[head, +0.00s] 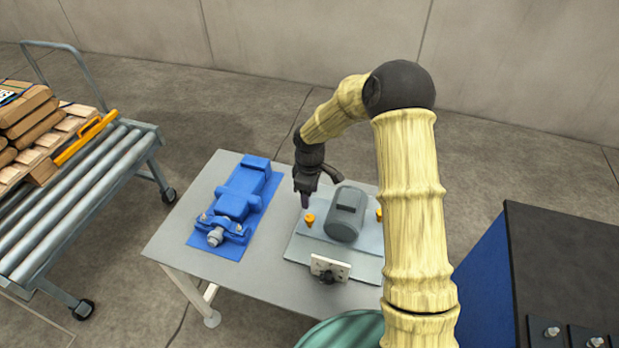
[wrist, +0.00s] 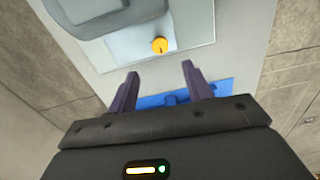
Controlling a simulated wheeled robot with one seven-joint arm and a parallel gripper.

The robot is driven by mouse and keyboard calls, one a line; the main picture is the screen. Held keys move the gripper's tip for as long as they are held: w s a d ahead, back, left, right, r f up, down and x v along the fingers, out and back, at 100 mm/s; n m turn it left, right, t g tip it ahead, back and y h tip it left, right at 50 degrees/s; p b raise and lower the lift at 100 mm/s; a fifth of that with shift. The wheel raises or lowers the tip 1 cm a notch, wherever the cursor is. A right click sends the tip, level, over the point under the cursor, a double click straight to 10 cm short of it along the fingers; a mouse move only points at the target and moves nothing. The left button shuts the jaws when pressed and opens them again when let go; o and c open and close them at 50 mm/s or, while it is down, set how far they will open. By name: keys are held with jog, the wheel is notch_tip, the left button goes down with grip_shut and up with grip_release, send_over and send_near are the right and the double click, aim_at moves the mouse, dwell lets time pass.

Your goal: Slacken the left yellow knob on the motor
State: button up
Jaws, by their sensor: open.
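The grey motor (head: 346,214) sits on a light plate (head: 365,263) on the table. The left yellow knob (head: 309,220) stands on the plate just left of the motor. The right yellow knob (head: 379,214) is partly hidden behind my arm. My gripper (head: 306,199) is above and slightly behind the left knob, pointing down. In the wrist view my gripper (wrist: 158,80) is open with nothing between its fingers. The left knob (wrist: 159,45) shows there beyond the fingertips, apart from them, beside the motor (wrist: 95,10).
A blue machine part (head: 238,203) lies on a blue mat (head: 222,246) at the table's left. A small white bracket (head: 330,268) stands at the plate's front. A roller cart (head: 75,195) with boxes is at far left. A dark-topped blue cabinet (head: 560,260) is at right.

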notch_tip(320, 180, up, 7)
dwell(0.7)
jog(key=s+d+r+m+t, duration=0.1)
jog(key=s+d+r+m, duration=0.1)
jog(key=s, duration=0.5)
jog(key=s+d+r+m, duration=0.2)
jog(key=s+d+m, duration=0.3)
jog(key=s+m, duration=0.1)
jog(key=s+d+r+m+t, duration=0.1)
jog(key=s+d+r+m, duration=0.2)
jog(key=s+m, duration=0.2)
jog(key=s, duration=0.3)
jog(key=shift+d+t, duration=0.3)
jog(key=shift+d, duration=0.1)
